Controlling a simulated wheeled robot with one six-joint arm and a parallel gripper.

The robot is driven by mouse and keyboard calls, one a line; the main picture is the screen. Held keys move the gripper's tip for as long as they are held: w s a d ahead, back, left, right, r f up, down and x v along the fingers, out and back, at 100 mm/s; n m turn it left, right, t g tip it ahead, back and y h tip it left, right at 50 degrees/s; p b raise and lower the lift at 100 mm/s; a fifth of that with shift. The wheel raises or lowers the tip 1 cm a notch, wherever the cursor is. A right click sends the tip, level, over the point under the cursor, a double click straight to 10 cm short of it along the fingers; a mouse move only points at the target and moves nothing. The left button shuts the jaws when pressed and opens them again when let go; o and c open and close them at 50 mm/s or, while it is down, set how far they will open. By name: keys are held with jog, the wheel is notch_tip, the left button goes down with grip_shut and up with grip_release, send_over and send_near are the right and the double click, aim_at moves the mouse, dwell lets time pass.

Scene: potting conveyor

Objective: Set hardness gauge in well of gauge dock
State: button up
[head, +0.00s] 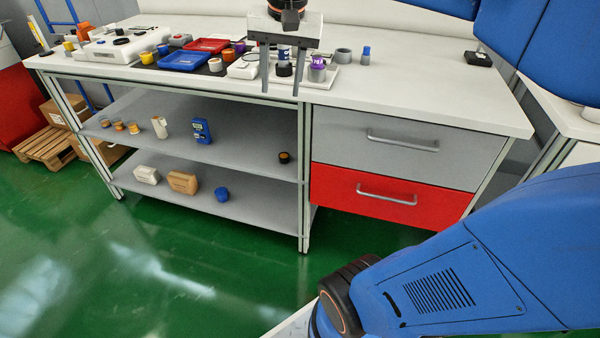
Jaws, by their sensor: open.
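My gripper (281,91) hangs in front of the bench's front edge, fingers pointing down and apart, with nothing held between them. A blue handheld device with a small display (202,130) stands upright on the upper shelf under the bench; it looks like the hardness gauge, but I cannot be sure. It is below and left of my gripper, well apart from it. A small black block (479,59) lies on the bench top at the right; it may be the gauge dock, but its well is too small to make out.
The bench top (430,98) is crowded left and centre with a blue tray (184,61), a red tray (208,45), and jars by my gripper. Its right part is mostly clear. A pale upright item (159,127) shares the upper shelf. Grey and red drawers (390,195) are below right.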

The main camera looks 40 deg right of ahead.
jog(key=s+a+f+n+t, duration=0.1)
jog(key=s+a+f+n, duration=0.1)
jog(key=s+f, duration=0.4)
jog(key=s+a+f+n+t, duration=0.1)
jog(key=s+f+n, duration=0.4)
jog(key=f, duration=0.6)
jog(key=shift+s+a+f+n, duration=0.25)
jog(key=shift+s+a, duration=0.4)
jog(key=shift+s, duration=0.45)
jog(key=shift+r, duration=0.1)
